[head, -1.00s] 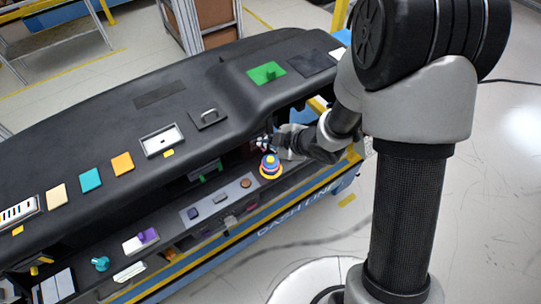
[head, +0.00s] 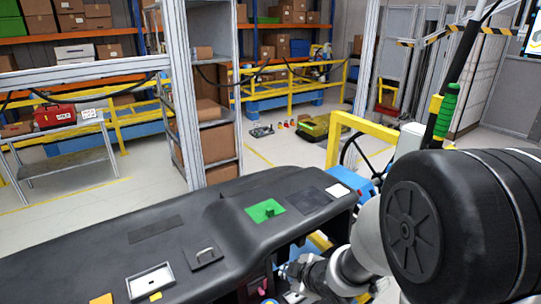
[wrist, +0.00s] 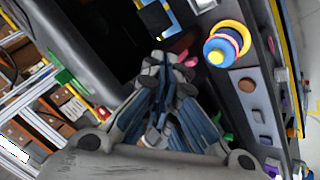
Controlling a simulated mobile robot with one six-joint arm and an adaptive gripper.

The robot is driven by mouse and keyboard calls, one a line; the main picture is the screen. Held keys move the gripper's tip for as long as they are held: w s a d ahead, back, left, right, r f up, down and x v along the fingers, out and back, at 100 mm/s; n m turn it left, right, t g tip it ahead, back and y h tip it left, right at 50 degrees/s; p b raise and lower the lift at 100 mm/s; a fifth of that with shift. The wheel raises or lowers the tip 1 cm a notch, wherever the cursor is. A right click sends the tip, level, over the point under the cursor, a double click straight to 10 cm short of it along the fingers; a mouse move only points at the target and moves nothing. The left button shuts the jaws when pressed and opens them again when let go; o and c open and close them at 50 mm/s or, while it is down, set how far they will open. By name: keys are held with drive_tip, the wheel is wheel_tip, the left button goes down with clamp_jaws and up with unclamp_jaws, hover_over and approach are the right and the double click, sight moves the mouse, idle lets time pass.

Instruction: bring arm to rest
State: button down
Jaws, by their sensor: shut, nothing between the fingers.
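My gripper (head: 288,271) is at the lower edge of the head view, by the open front of the black dashboard module (head: 85,238). In the wrist view my gripper (wrist: 165,63) has its fingers closed together with nothing between them. A stack of coloured rings (wrist: 222,46) stands beside the fingertips on the right, apart from them. My forearm bends down from the right and hides part of the module's right end.
The dashboard top carries a green plate (head: 265,210), a black handle plate (head: 203,256) and a white-framed tray (head: 150,281). In the wrist view a grey strip (wrist: 253,100) with small parts lies right of my gripper. Open floor and yellow rails (head: 345,135) are behind.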

drive_tip(key=s+d+r+m+h+b, duration=0.5)
drive_tip(key=s+d+m+b, duration=0.1)
drive_tip(key=s+d+m, duration=0.3)
drive_tip(key=s+f+m+g+y+b, duration=0.1)
drive_tip(key=s+m+g+b, duration=0.2)
drive_tip(key=s, duration=1.4)
drive_tip(key=m+b, duration=0.2)
drive_tip(key=m, duration=0.1)
drive_tip(key=shift+s+f+b, duration=0.15)
drive_tip(key=shift+s+b, duration=0.2)
drive_tip(key=shift+d, duration=0.1)
